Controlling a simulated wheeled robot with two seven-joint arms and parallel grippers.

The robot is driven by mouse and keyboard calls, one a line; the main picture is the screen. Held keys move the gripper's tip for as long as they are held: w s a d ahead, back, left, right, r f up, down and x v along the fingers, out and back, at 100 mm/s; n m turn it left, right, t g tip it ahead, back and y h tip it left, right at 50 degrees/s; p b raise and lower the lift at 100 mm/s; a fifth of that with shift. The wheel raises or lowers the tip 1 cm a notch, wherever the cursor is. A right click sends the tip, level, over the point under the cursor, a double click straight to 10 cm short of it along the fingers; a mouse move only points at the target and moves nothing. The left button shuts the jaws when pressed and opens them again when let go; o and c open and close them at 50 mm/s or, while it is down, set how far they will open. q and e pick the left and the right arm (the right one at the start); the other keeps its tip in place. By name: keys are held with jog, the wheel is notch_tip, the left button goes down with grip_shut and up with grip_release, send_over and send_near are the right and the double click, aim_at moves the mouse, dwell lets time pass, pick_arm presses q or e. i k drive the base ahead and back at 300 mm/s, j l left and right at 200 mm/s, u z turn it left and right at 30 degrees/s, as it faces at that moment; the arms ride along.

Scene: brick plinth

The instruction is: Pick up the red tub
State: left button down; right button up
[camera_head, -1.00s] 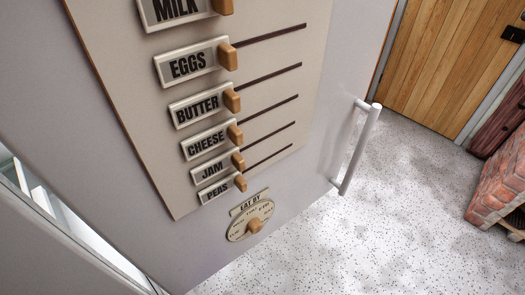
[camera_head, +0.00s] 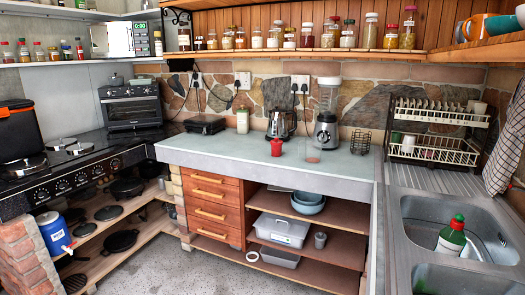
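Neither of my grippers shows in the head view.
A coffee maker (camera_head: 281,123) and a blender (camera_head: 327,125) stand behind the tub. A dish rack (camera_head: 436,133) stands right of the counter. Counter room around the tub is mostly clear.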

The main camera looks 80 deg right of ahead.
aim_at(276, 150)
jog(key=z, duration=2.8)
jog(key=i+j+u, duration=0.35)
jog(key=i, duration=0.25)
jog(key=i+j+u, duration=0.35)
jog(key=i, duration=0.25)
jog(key=i+u, duration=0.3)
jog(key=i, duration=0.3)
jog(key=i+z, duration=0.25)
jog(key=i, duration=0.25)
jog(key=i+j+z, duration=0.25)
jog(key=i, duration=0.2)
jog(key=i+j+z, duration=0.25)
jog(key=i, duration=0.25)
